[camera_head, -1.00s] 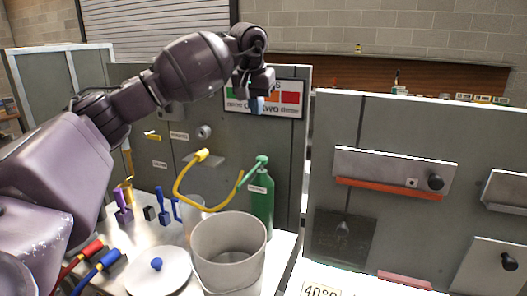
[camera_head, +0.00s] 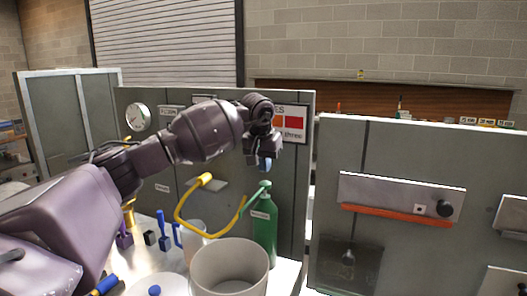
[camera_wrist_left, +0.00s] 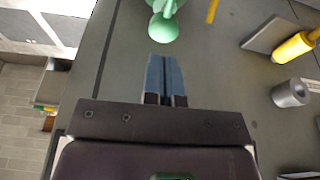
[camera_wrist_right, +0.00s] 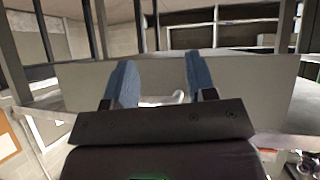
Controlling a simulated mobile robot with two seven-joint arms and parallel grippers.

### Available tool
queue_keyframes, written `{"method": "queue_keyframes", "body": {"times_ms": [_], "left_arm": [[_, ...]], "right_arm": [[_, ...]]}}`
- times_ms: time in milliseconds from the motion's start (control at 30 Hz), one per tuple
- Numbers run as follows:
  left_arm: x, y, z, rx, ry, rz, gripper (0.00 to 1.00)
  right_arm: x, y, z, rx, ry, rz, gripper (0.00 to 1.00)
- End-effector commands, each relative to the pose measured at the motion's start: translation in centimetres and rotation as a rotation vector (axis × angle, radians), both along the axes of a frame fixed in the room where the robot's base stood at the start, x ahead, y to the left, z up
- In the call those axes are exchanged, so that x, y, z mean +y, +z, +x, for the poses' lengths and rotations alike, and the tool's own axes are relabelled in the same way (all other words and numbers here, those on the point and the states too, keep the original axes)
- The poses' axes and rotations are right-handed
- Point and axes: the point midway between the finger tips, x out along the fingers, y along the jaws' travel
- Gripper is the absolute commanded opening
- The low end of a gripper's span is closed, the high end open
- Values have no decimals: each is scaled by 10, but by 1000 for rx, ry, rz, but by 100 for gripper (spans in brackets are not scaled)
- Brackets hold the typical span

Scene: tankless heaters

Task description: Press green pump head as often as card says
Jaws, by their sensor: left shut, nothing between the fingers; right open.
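A green pump bottle (camera_head: 265,238) stands on the bench against the grey panel, with a light green pump head (camera_head: 262,187) on top. My left gripper (camera_head: 265,166) is shut and empty, just above the pump head. In the left wrist view the pump head (camera_wrist_left: 163,28) lies ahead of the shut blue fingertips (camera_wrist_left: 165,58), with a visible gap. A white card (camera_head: 292,125) with red blocks hangs on the panel; my left arm hides part of it, and its text is not fully readable. My right gripper (camera_wrist_right: 155,80) is open and empty, away from the bench.
A grey bucket (camera_head: 230,268) stands in front of the bottle. A yellow hose (camera_head: 181,212) curves up to the panel beside it. A clear jug (camera_head: 194,240) and small blue and purple items stand to the left. A second panel (camera_head: 400,250) stands to the right.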

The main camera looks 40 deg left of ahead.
Motion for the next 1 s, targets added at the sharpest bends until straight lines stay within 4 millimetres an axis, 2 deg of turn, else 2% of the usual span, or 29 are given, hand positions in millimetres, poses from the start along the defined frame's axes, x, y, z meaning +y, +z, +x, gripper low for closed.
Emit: {"method": "queue_keyframes", "body": {"times_ms": [33, 233, 733, 900, 1000], "left_arm": [[0, -10, -1, 5, 0, 0, 0], [-1, -29, -1, 1, 0, 0, 0], [0, -37, -1, 1, 0, 1, 0], [1, -54, 0, 5, 0, 3, 0], [0, -58, -1, 4, 0, 1, 0]], "right_arm": [[0, 0, 0, 0, 1, -1, 51], [-1, 1, 0, -2, 2, -3, 51], [-1, 0, -2, 1, 2, -3, 51], [-1, -11, -6, 20, 2, -3, 51], [0, -11, -6, 21, 1, -2, 51]]}}
